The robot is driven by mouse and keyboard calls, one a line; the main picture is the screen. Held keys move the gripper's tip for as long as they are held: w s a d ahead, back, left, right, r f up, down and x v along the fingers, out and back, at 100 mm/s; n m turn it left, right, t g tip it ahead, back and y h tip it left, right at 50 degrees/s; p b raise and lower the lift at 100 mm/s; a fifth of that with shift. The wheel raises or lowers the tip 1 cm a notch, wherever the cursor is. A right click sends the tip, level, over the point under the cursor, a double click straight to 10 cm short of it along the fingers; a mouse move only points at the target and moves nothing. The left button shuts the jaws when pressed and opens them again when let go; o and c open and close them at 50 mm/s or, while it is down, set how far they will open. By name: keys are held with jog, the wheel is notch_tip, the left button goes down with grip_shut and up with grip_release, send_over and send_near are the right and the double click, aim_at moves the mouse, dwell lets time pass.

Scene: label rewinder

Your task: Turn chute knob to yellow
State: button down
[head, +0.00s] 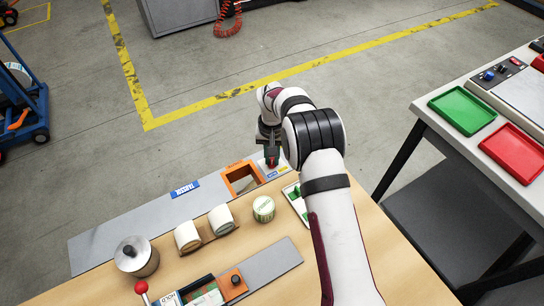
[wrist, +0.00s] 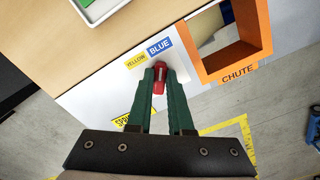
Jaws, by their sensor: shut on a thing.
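The chute knob (wrist: 159,74) is a small red knob on the white panel, with a yellow YELLOW label (wrist: 136,61) and a blue BLUE label (wrist: 159,46) just above it in the wrist view. It looks roughly upright there, its upper end towards the BLUE label. My gripper (wrist: 159,80) has its two green fingers closed on either side of the knob. In the head view my gripper (head: 271,158) is at the panel's far right end, where the arm partly hides the knob. The orange-framed chute opening (wrist: 263,38) is to the right in the wrist view.
In the head view the chute frame (head: 228,182) is left of my gripper. A white tray with green pieces (head: 291,191), a green-and-white roll (head: 263,208) and two white rolls stand on the wooden bench (head: 340,285). A side table with a green tray (head: 462,110) and red tray (head: 515,150) is right.

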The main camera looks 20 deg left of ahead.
jog(key=shift+n, duration=0.3)
jog(key=n, duration=0.6)
jog(key=shift+d, duration=0.15)
jog(key=n, duration=0.7)
jog(key=shift+w, duration=0.15)
jog(key=shift+n, duration=0.3)
jog(key=c, duration=0.8)
grip_release()
notch_tip(320, 180, up, 16)
jog(key=shift+f, duration=0.1)
